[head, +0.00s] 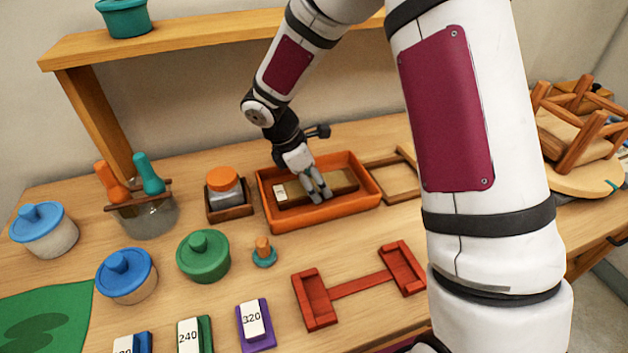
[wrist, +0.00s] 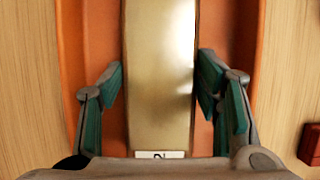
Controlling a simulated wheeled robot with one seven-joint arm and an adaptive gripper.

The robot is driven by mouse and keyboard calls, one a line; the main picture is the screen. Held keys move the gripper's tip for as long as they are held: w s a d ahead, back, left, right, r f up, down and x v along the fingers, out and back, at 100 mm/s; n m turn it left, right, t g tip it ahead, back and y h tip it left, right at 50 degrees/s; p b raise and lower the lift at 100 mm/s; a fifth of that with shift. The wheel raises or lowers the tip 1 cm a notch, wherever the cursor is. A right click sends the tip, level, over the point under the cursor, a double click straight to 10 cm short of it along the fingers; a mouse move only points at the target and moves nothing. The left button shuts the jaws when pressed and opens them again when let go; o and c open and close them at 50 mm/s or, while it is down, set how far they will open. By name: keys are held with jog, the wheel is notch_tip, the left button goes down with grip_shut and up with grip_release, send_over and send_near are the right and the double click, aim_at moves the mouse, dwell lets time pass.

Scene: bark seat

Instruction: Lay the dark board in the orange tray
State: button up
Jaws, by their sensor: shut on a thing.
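The dark board (head: 343,188) lies lengthwise within the walls of the orange tray (head: 322,212), with a white label at its left end. In the wrist view the board (wrist: 160,75) looks paler and shiny, running between the tray's orange sides (wrist: 72,45). My gripper (head: 319,196) reaches down into the tray and is shut on the board across its width, one teal-padded finger on each side. The fingers hide the board's middle in the head view. I cannot tell whether its underside touches the tray floor.
A wooden frame (head: 395,178) lies right of the tray, and a small wooden box with an orange-lidded jar (head: 223,185) stands left. A red bracket (head: 358,286), a green-lidded pot (head: 203,256) and a small peg (head: 264,252) are in front. A shelf (head: 200,35) spans behind.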

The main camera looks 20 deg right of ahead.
jog(key=shift+f, duration=0.3)
jog(key=o, duration=1.7)
jog(key=shift+r, duration=0.1)
jog(key=shift+r+p, duration=1.95)
jog(key=shift+r, duration=1.5)
